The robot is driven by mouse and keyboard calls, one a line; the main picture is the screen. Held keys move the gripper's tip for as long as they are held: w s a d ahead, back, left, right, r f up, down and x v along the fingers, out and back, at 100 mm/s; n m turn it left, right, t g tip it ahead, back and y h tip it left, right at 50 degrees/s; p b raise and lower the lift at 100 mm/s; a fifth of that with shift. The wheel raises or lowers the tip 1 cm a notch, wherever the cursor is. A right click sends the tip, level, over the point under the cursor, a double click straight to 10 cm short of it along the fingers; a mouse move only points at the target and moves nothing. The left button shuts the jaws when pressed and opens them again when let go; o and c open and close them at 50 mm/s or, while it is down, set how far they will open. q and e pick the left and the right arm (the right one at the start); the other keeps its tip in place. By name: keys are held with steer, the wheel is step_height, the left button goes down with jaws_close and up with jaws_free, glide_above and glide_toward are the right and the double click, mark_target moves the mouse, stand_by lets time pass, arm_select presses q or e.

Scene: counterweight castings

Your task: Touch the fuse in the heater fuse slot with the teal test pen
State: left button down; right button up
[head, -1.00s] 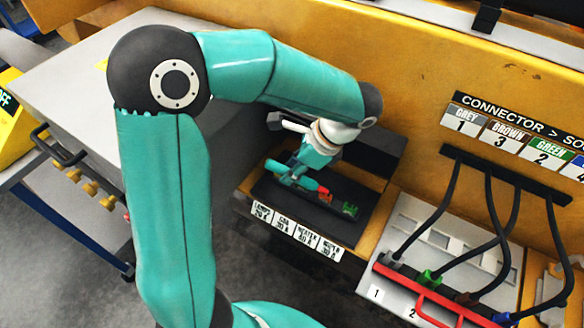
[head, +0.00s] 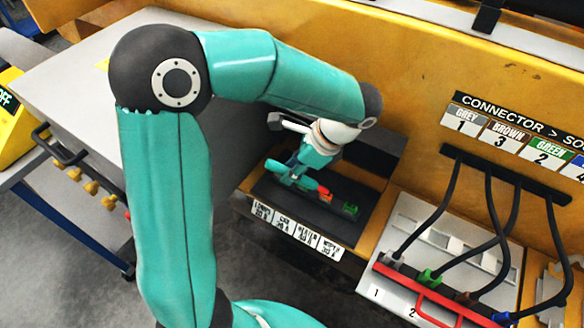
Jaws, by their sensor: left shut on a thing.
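My left gripper (head: 297,172) reaches down over the dark fuse box and is shut on the teal test pen (head: 306,183). The pen lies slanted, with its red end pointing right. Its red end appears close to an orange-red fuse (head: 327,198) in the box, above the third label, heater. I cannot tell whether they touch. A green fuse (head: 350,208) sits to the right, above the wiper label. The fuse box (head: 318,216) has a row of white labels (head: 298,233) along its front edge. The gripper hides the left slots. My right gripper is not in view.
A connector panel (head: 437,228) with black cables and a red bar (head: 440,298) stands to the right. The connector sign (head: 520,128) is on the yellow wall behind. A grey cabinet (head: 75,75) with a black handle is at the left.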

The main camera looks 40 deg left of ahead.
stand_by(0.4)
arm_select(q)
steer(key=shift+r+p, duration=2.85)
steer(key=shift+r, duration=0.2)
steer(key=shift+s+f, duration=0.1)
